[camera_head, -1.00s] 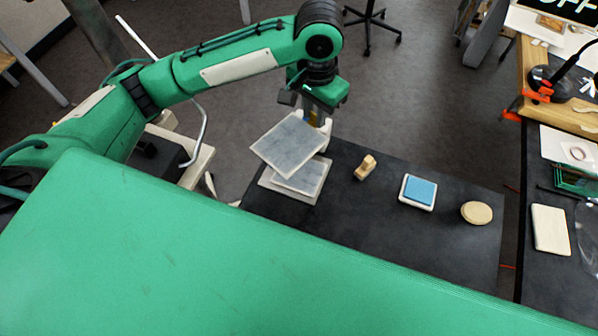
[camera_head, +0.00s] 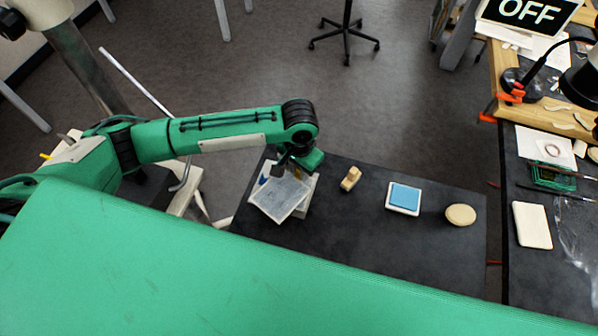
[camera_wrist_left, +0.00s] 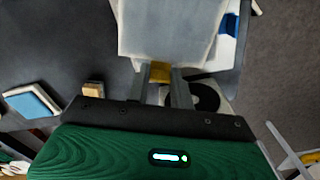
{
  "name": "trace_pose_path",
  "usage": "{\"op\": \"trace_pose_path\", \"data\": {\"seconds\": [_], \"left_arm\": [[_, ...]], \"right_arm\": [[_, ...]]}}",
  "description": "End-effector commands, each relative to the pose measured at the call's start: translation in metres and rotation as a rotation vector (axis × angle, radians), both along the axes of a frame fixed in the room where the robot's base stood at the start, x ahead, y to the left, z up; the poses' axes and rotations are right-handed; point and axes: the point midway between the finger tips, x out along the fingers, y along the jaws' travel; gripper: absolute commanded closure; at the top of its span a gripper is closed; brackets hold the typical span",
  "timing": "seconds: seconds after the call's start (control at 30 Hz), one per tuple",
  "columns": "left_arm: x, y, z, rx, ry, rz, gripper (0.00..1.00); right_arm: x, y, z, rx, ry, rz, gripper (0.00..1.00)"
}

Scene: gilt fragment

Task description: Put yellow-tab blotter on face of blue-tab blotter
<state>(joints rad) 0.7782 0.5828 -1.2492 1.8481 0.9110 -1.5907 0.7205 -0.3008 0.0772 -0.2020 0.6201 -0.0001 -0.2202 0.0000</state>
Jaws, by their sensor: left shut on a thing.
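My left gripper (camera_head: 291,172) is shut on the yellow tab (camera_wrist_left: 160,72) of a pale grey, white-edged blotter. This yellow-tab blotter (camera_head: 279,198) hangs tilted over the blue-tab blotter in the head view, and fills the top middle of the left wrist view (camera_wrist_left: 168,30). The blue-tab blotter (camera_head: 303,209) lies beneath on the dark table, mostly covered, turned at an angle to the held one. Its blue tab (camera_wrist_left: 230,23) shows beside the held blotter in the left wrist view. Whether the two touch cannot be told. My right gripper is in neither view.
On the dark table (camera_head: 340,235), a small wooden block (camera_head: 351,178), a blue pad in a white case (camera_head: 404,198) and a round beige lid (camera_head: 460,215) stand in a row to the right. A second bench (camera_head: 540,270) with tools is farther right.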

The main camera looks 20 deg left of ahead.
Motion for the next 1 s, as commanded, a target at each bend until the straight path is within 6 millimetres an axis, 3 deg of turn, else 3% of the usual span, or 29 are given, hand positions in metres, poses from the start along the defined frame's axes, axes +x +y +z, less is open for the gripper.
{"op": "trace_pose_path", "data": {"seconds": [0.2, 0.57, 0.6, 0.7, 1.0], "left_arm": [[0.0, 0.0, -0.027, 0.0, 0.001, 0.001, 0.99], [0.0, 0.0, -0.031, 0.0, 0.001, 0.001, 0.99], [0.0, 0.0, -0.032, 0.0, 0.001, 0.001, 0.74], [0.0, 0.0, -0.032, 0.0, 0.001, 0.001, 0.56], [0.0, 0.0, -0.03, 0.0, 0.0, 0.001, 0.56]], "right_arm": [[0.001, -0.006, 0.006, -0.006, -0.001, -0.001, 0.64], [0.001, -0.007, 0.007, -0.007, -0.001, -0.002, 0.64], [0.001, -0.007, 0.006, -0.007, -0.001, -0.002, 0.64], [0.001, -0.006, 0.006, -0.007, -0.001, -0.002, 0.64], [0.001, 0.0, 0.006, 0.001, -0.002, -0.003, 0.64]]}}
